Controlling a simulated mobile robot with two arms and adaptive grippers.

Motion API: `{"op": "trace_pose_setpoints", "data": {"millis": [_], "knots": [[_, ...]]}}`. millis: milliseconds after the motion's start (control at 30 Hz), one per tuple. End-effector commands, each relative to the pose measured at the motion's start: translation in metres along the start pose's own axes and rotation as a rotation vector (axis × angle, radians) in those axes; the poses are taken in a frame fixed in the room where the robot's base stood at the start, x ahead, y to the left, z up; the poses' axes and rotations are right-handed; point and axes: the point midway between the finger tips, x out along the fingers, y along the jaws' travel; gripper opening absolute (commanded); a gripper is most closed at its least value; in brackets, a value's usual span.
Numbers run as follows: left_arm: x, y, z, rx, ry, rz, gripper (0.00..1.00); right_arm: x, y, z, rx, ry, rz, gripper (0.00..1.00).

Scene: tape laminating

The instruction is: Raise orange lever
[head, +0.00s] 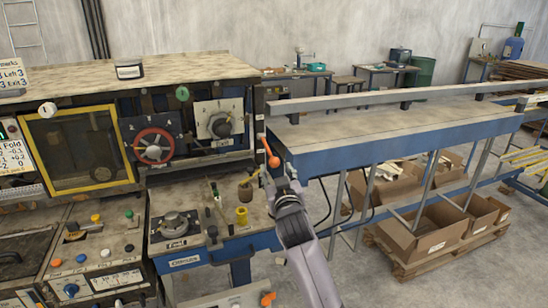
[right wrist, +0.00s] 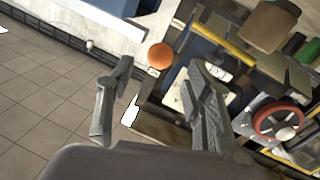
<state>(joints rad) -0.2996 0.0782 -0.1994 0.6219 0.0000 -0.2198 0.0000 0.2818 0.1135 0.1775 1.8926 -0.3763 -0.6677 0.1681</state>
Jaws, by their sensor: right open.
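The orange lever (head: 266,149) stands at the right end of the machine, beside the blue-edged table. Its orange upper end leans up and to the left, and an orange ball shows lower down, just beyond my right gripper. My right gripper (head: 281,184) comes up from the bottom, open, close below and in front of the lever. In the right wrist view an orange ball (right wrist: 160,57) lies between the two spread fingers (right wrist: 160,80), seemingly beyond their tips. I cannot tell whether anything touches. My left gripper is out of view.
The long table (head: 380,132) with a metal rail lies right of the lever. A red handwheel (head: 153,146) and a round dial unit (head: 219,125) are on the machine to the left. Cardboard boxes (head: 425,232) stand on a pallet below the table.

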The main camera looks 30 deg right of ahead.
Motion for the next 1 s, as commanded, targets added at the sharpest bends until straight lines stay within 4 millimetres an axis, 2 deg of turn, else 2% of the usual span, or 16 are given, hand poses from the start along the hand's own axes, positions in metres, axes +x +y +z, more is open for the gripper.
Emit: {"op": "trace_pose_setpoints", "data": {"millis": [33,200,400,800,1000], "knots": [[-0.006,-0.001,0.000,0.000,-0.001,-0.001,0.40,0.011,0.002,-0.004,-0.002,-0.001,0.002,0.47],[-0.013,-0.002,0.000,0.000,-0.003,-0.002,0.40,0.040,0.001,-0.002,0.000,-0.001,0.001,0.47],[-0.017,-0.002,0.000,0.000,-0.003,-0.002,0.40,0.059,0.001,-0.001,-0.001,-0.001,0.001,0.47],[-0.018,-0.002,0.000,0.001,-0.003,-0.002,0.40,0.064,0.000,0.000,-0.001,0.000,0.000,0.47],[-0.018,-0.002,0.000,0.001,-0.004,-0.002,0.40,0.063,0.000,0.000,-0.001,0.000,0.000,0.33]]}}
